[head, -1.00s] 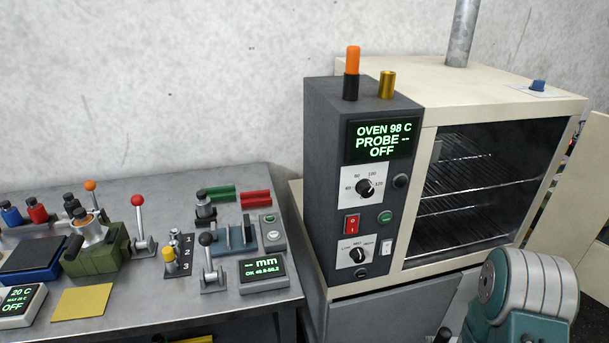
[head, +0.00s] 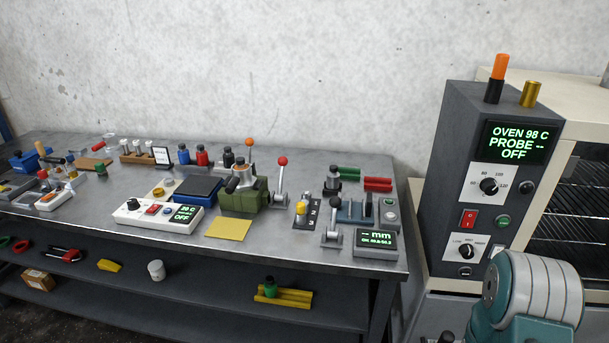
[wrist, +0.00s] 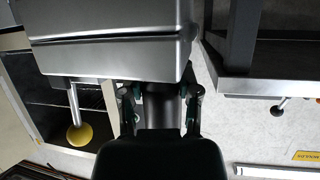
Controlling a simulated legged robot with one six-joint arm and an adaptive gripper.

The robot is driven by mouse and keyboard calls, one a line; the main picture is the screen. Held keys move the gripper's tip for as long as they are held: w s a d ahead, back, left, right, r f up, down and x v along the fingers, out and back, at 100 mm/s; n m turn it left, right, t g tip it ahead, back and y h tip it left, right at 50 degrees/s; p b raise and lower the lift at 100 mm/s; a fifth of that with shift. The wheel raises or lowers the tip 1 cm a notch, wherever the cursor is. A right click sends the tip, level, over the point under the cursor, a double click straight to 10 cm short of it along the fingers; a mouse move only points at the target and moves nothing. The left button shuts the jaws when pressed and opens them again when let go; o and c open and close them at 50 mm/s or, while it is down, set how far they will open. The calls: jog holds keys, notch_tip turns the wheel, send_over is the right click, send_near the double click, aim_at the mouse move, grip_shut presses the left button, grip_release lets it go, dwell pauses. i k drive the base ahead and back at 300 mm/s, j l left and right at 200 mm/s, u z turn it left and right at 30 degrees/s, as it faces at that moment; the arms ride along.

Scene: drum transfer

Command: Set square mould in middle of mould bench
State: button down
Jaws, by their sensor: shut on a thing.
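In the wrist view my gripper (wrist: 163,100) is shut on the neck of a grey metal block with a dark seam, which looks like the square mould (wrist: 110,50). The block fills the top of that view and its far end is cut off. A rod with a yellow knob (wrist: 79,135) shows beside it; whether it belongs to the block is unclear. In the head view the gripper and block are out of sight. A long steel bench (head: 130,240) stands there; I cannot tell whether it is the mould bench.
The bench top carries a green vise (head: 245,200), a blue scale (head: 190,190), a control box (head: 158,215), levers and bottles. A yellow sheet (head: 228,228) lies near its front edge. The oven controller (head: 490,180) and oven (head: 585,200) stand at right. The lower shelf holds tools.

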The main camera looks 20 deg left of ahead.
aim_at(102, 208)
jog(key=u, duration=1.15)
jog(key=i+j+u, duration=0.2)
jog(key=j+u, duration=0.15)
jog(key=i+j+u, duration=0.35)
jog(key=k+l, duration=0.05)
jog(key=k, duration=0.05)
